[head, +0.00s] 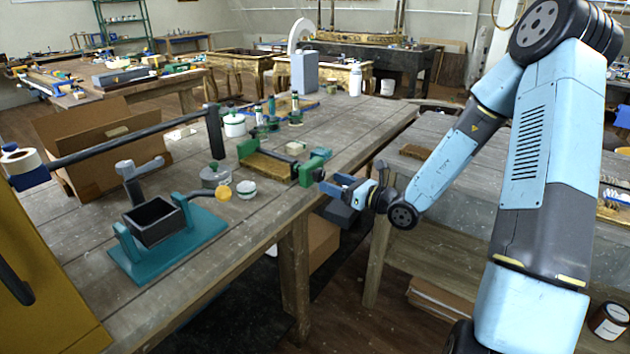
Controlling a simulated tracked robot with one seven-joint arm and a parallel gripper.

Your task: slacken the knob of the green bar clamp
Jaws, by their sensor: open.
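The green bar clamp (308,168) lies on the wooden workbench near its right edge, around a brownish-gold piece (270,166). One green end of the clamp is at the piece's left and the other is at the bench edge. A small knob end (318,174) seems to show at the clamp's right side, close to my gripper; its detail is too small to make out. My gripper (332,184) is open just off the bench edge, right of and slightly below the clamp's near end. I cannot tell whether its fingers touch the knob.
The workbench (250,228) also holds a teal stand with a dark box (153,222), a lidded grey pot (214,177), small white cups, and bottles behind the clamp. A dark bar (130,140) spans the left side. A second bench (465,200) stands right, behind my arm.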

